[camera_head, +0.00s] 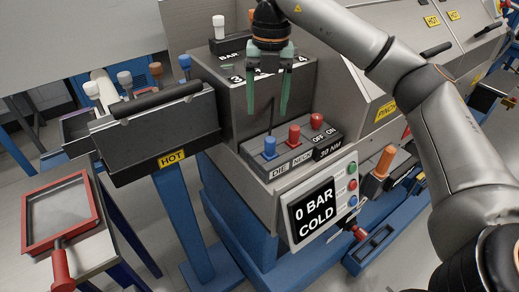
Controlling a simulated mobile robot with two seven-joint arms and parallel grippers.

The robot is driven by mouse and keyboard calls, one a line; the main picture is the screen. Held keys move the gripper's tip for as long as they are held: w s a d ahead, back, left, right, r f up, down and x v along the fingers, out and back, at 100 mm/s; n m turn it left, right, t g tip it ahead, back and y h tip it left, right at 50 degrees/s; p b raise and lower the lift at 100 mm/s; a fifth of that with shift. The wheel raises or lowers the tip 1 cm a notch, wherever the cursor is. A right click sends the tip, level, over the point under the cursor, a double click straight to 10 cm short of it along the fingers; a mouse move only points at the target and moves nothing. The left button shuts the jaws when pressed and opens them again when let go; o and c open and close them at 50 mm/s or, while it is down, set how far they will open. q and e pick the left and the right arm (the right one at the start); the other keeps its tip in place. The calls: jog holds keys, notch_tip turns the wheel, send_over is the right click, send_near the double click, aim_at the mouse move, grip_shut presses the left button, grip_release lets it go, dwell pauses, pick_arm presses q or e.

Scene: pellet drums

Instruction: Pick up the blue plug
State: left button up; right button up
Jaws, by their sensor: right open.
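Two small blue pieces show, and I cannot tell for certain which is the blue plug. One is a blue-topped peg (185,63) at the right end of a row behind the dark bar on the rack marked HOT. The other is a blue knob (269,148) on the block marked DIE, with a thin dark rod (271,116) rising near it. My right gripper (267,110) points down with green fingers apart and empty. It hangs in front of the grey machine, above the blue knob and to the right of the blue-topped peg. My left gripper is out of view.
White, grey and brown pegs (156,72) stand beside the blue-topped one. Red knobs (293,135) stand beside the blue knob. A display panel (314,210) reads 0 BAR COLD. A red-framed tray (62,212) lies at the left. Open floor shows at the lower middle.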

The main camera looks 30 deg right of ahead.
aim_at(270, 139)
jog(key=f, duration=0.3)
jog(key=d+f+b, duration=0.1)
jog(key=f, duration=0.1)
jog(key=shift+s+f+b, duration=0.1)
jog(key=shift+f+b, duration=0.2)
jog(key=shift+f, duration=3.15)
jog(key=shift+c, duration=0.2)
grip_shut()
